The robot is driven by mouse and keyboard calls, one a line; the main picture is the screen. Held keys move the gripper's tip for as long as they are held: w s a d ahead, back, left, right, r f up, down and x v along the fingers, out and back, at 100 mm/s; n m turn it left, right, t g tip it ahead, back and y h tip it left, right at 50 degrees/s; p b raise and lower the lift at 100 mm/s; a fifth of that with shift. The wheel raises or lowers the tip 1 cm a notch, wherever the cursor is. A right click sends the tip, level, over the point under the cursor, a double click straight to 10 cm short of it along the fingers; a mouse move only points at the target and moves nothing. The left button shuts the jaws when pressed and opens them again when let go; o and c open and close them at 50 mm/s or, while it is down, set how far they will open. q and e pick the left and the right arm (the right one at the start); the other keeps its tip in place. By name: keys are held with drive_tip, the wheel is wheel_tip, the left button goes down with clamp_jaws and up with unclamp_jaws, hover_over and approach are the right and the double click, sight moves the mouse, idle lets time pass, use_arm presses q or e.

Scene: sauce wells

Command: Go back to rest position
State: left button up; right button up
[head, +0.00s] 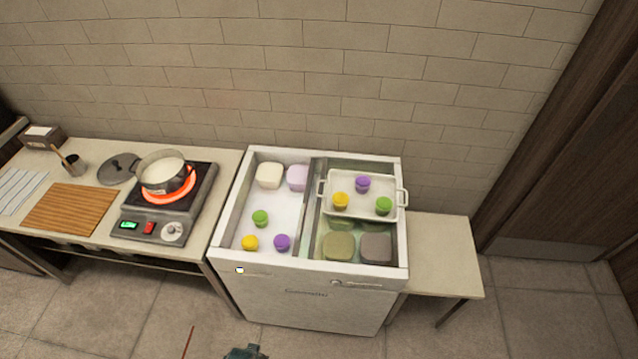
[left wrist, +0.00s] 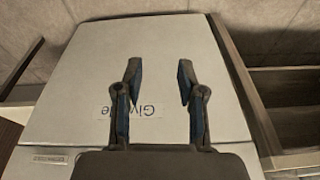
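In the left wrist view my left gripper (left wrist: 157,82) is open and empty. Its two dark fingers are apart in front of a pale flat panel with blue lettering. In the head view only a small dark teal part of my body shows at the bottom edge, and I cannot tell which part. My right gripper is not in view. The white chest (head: 312,277) has a left well with a green cup (head: 260,218), a yellow cup (head: 250,243) and a purple cup (head: 282,242). A white tray (head: 330,209) over its right well holds yellow, purple and green cups.
Left of the chest, a table holds a glowing hot plate (head: 143,204) with a pot (head: 146,183) on it, a lid (head: 113,172) and a wooden board (head: 62,222). A low side table (head: 440,255) at the right is bare. Open floor lies in front.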

use_arm(q)
drive_tip(key=s+f+g, duration=0.1)
drive_tip(key=s+f, duration=0.2)
drive_tip(key=f, duration=0.5)
drive_tip(key=s+f, duration=0.4)
drive_tip(key=f, duration=0.4)
drive_tip(key=s+a+f+b, duration=0.1)
drive_tip(key=s+a+f, duration=0.2)
drive_tip(key=s+f, duration=0.8)
drive_tip(key=shift+s+a+g, duration=0.2)
drive_tip(key=shift+s+g, duration=0.2)
drive_tip(key=shift+s, duration=0.85)
